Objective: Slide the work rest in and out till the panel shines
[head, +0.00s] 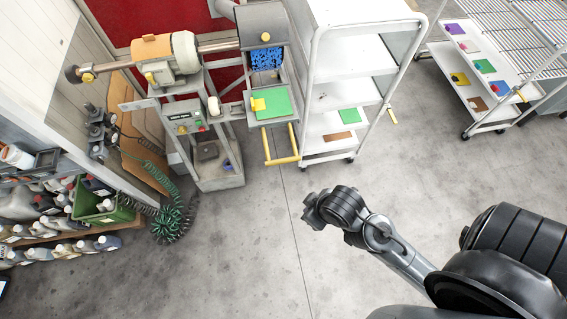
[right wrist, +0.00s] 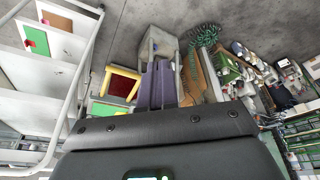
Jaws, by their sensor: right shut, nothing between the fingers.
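The work rest (head: 287,121) sticks out below the buffing machine and carries a green panel (head: 275,101) with a yellow block (head: 258,104) on its left edge. A yellow handle (head: 283,160) hangs at its front. The blue buffing brush (head: 266,59) sits just behind the panel, under a grey hood. My right gripper (head: 314,212) is in front of the handle, to its lower right, and apart from it. In the right wrist view its purple fingers (right wrist: 159,82) are closed together and empty. The yellow handle (right wrist: 122,71) and green panel (right wrist: 105,110) show left of them. My left gripper is not in view.
A white shelf cart (head: 345,92) stands close to the right of the work rest. Another cart (head: 478,75) with coloured panels is farther right. Bottles (head: 85,245) and a green coiled hose (head: 172,222) are at left. The floor in front is clear.

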